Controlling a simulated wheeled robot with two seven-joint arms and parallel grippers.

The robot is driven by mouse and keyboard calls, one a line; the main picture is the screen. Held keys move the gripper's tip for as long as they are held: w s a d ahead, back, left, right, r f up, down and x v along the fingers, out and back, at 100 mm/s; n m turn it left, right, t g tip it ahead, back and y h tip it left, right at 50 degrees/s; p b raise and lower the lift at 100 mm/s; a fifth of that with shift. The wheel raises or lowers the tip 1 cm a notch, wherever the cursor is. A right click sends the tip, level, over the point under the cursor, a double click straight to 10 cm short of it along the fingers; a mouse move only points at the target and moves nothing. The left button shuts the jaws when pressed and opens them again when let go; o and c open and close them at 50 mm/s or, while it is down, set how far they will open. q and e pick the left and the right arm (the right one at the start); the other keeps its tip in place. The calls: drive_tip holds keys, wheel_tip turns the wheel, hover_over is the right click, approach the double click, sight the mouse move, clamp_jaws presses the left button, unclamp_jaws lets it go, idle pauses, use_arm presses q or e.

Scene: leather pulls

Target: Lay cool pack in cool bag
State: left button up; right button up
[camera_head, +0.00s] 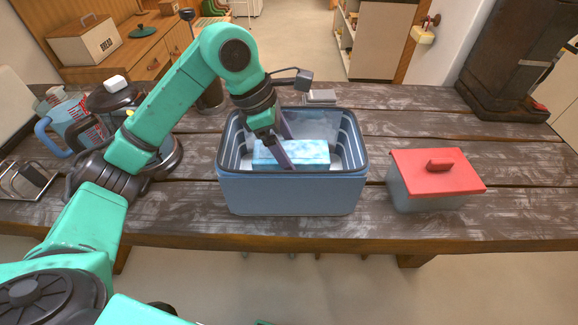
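The cool bag (290,194) is an open blue-grey box with a dark rim, standing in the middle of the table near its front edge. The cool pack (312,154) is a light-blue mottled block, lying level inside the bag's opening. My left gripper (289,152) reaches down into the bag from the upper left. One finger lies over the pack's near face and the other goes behind it, so the pack is between them. The pack's underside is hidden, so I cannot tell whether it touches the bag's floor. My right gripper is out of view.
A grey box with a red lid (436,172) stands right of the bag. A blue jug (70,125), a wire rack (28,178) and dark round appliance are at the left. A dark machine (515,60) stands at the back right. The table right of the red-lidded box is clear.

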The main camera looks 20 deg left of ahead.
sight(266, 150)
use_arm(q)
wheel_tip(266, 150, down, 6)
drive_tip(key=shift+w+r+p, duration=0.1)
drive_tip(key=shift+p, duration=0.4)
drive_tip(key=shift+f, duration=0.2)
drive_tip(key=o, duration=1.3)
drive_tip(key=shift+w+f, duration=0.1)
drive_tip(key=shift+f, duration=0.1)
drive_tip(key=shift+o, duration=1.2)
drive_tip(key=shift+r, duration=0.3)
drive_tip(key=shift+a+r, duration=0.15)
drive_tip(key=shift+r, duration=0.05)
drive_tip(key=b+v, duration=0.2)
drive_tip(key=v, duration=0.8)
drive_tip(key=shift+a+r, duration=0.15)
drive_tip(key=shift+r, duration=0.15)
drive_tip(key=shift+a+r, duration=0.1)
drive_tip(key=shift+r, duration=0.2)
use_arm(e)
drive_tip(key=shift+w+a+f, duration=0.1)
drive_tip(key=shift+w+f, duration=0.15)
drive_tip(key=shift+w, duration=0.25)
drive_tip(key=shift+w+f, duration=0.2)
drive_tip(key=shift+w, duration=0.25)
